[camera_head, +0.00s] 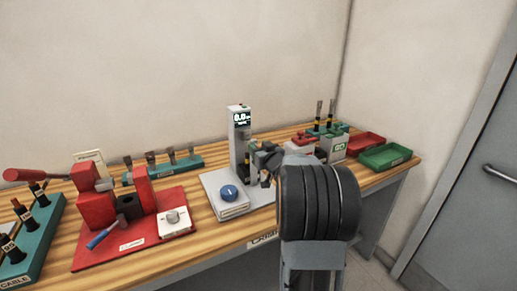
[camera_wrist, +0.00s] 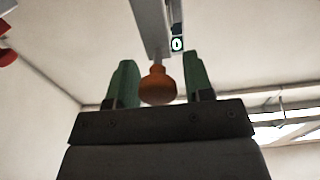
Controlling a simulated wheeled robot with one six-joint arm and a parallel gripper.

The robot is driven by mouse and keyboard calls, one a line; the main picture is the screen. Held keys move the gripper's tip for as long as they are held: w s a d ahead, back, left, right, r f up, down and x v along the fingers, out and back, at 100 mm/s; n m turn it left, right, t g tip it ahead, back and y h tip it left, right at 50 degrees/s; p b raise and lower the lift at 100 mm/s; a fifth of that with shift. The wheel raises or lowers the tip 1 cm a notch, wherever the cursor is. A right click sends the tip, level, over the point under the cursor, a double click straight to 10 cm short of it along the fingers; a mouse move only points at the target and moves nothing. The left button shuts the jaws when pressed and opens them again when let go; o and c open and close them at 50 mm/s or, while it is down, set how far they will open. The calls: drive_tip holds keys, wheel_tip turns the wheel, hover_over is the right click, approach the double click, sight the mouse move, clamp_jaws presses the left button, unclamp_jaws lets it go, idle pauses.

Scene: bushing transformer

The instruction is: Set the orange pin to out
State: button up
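The orange pin (camera_wrist: 157,85) is a round knob on a short stem under a grey column in the wrist view. My gripper (camera_wrist: 162,85) has two green fingers, one on each side of the knob. The fingers stand apart, with a visible gap on the right of the knob; whether the left finger touches it I cannot tell. In the head view my gripper (camera_head: 262,165) is beside the grey column device (camera_head: 240,140) with a lit display. The orange pin is hidden there.
A red press (camera_head: 130,205) stands left on the wooden bench. Red (camera_head: 364,144) and green (camera_head: 385,157) trays and a small stand (camera_head: 333,148) are on the right.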

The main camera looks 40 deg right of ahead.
drive_tip(key=shift+o, duration=0.8)
drive_tip(key=shift+d, duration=0.1)
drive_tip(key=shift+s, duration=0.2)
drive_tip(key=s+a+b, duration=0.1)
drive_tip(key=s+a, duration=0.1)
drive_tip(key=s, duration=1.1)
drive_tip(key=shift+s, duration=0.15)
